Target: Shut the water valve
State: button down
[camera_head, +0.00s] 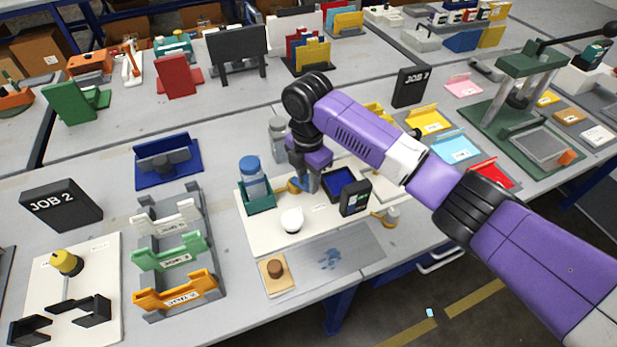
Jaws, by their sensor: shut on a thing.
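A small yellow handle (295,186), which looks like the water valve's, shows on the white board beside the bottle holder. My gripper (307,188) points down over it from above and is shut at this handle. The fingertips and most of the valve are hidden by the gripper and my wrist, so the handle's exact angle cannot be told. A second yellow lever with a brass-coloured round part (389,216) sits at the board's right edge, apart from my gripper.
A blue-capped bottle (254,176) stands in a teal holder (258,197) just left of my gripper. A white round object (292,220) is in front, a dark blue tray (346,186) and a black box (355,198) to the right. A grey plate (333,257) lies at the front.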

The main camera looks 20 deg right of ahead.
jog(key=m+p, duration=0.1)
jog(key=a+m+p, duration=0.1)
jog(key=m+p, duration=0.1)
jog(key=shift+s+a+r+m+p, duration=0.25)
jog(key=shift+s+m+p, duration=0.05)
jog(key=m+p, duration=0.1)
jog(key=m, duration=0.1)
jog(key=a+m+p, duration=0.1)
jog(key=shift+a+f+m+p, duration=0.1)
jog(key=shift+a+m+p, duration=0.05)
jog(key=shift+m+p, duration=0.25)
jog(key=m, duration=0.1)
jog(key=a+m+p, duration=0.1)
jog(key=m, duration=0.1)
jog(key=shift+w+a+m+p, duration=0.15)
jog(key=shift+m+p, duration=0.15)
jog(key=shift+w+a+f+m+p, duration=0.1)
jog(key=shift+w+a+m+p, duration=0.2)
jog(key=shift+m, duration=0.8)
jog(key=shift+w+a+m+p, duration=0.15)
jog(key=shift+w+a+m, duration=0.15)
jog(key=shift+m, duration=0.8)
jog(key=shift+a, duration=0.1)
jog(key=c, duration=1.1)
grip_release()
jog(key=shift+f, duration=0.1)
